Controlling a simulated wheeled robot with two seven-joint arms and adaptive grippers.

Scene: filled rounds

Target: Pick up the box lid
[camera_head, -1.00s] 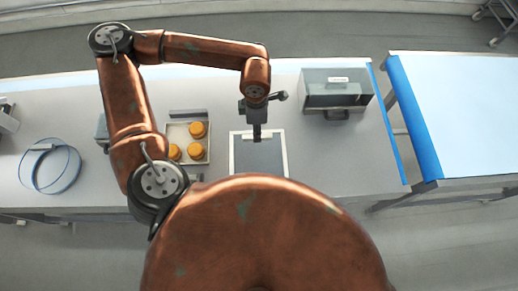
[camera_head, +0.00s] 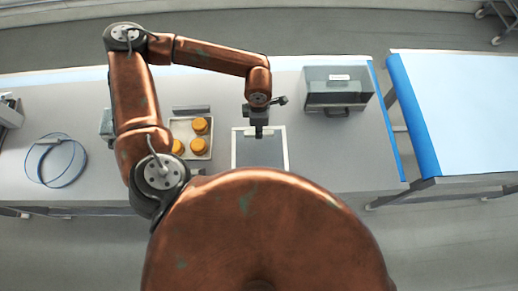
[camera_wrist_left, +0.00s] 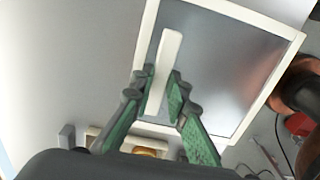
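The box lid (camera_head: 260,155) is a flat dark panel with a pale rim, in front of my body at the middle of the grey table. Its near part is hidden behind my body in the head view. A pale bar handle stands on it; in the left wrist view the lid (camera_wrist_left: 230,70) fills the upper right. My left gripper (camera_head: 259,134) is over the lid. I cannot tell any lift off the table. My right gripper is not in view.
A tray (camera_head: 179,126) with orange round pieces stands left of the lid. A grey box (camera_head: 338,88) with a handle stands back right. A blue cable loop (camera_head: 57,163) lies far left. A second table (camera_head: 470,110) with a blue edge stands to the right.

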